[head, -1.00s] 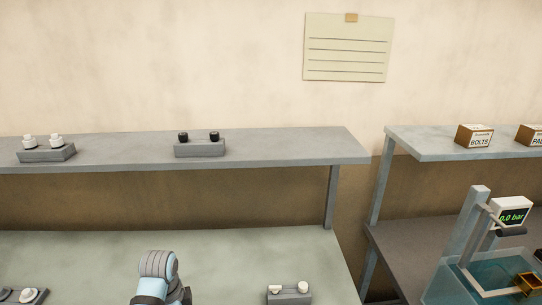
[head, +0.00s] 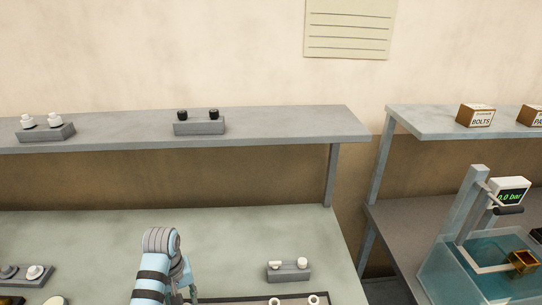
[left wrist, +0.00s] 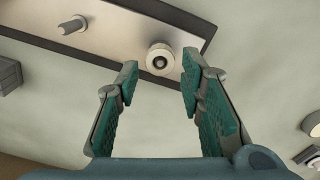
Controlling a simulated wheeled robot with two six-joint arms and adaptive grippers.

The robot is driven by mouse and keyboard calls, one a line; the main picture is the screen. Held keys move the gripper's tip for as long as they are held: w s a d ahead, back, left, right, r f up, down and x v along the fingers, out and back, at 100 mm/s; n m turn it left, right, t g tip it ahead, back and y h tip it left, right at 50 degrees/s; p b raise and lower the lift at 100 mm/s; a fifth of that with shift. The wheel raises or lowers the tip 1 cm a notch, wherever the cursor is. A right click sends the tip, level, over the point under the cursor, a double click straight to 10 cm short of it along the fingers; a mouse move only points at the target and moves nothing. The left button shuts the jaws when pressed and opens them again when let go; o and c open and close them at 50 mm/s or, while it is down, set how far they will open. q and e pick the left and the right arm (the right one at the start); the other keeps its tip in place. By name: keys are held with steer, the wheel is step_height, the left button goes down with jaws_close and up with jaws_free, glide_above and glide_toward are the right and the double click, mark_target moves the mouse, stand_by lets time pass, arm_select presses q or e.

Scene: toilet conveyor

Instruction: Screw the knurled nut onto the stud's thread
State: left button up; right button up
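In the left wrist view, my left gripper (left wrist: 160,80) is open, with nothing between its teal-padded fingers. Just beyond the fingertips is a round white piece with a dark centre (left wrist: 160,59), on a pale metal plate with a dark rim (left wrist: 112,38). A short grey peg (left wrist: 73,25) stands on the same plate. I cannot tell which of these is the knurled nut or the threaded stud. In the head view, the dark-rimmed plate (head: 240,300) shows at the bottom edge with two white round pieces; my left arm's fingertips are hidden there. My right gripper is not in view.
A grey block (head: 289,272) with white pieces stands on the bench (head: 230,235). Another block (head: 25,276) with round parts is at far left. A raised shelf (head: 270,128) carries two more blocks. Right of the bench is a water tank (head: 455,275) with a gauge.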

arm_select(q)
steer(key=n, duration=0.2)
steer(key=shift+n, duration=0.4)
steer(key=shift+f, duration=0.1)
steer(key=shift+f, duration=1.45)
steer(key=shift+c, duration=0.2)
jaws_close()
steer(key=m, duration=0.5)
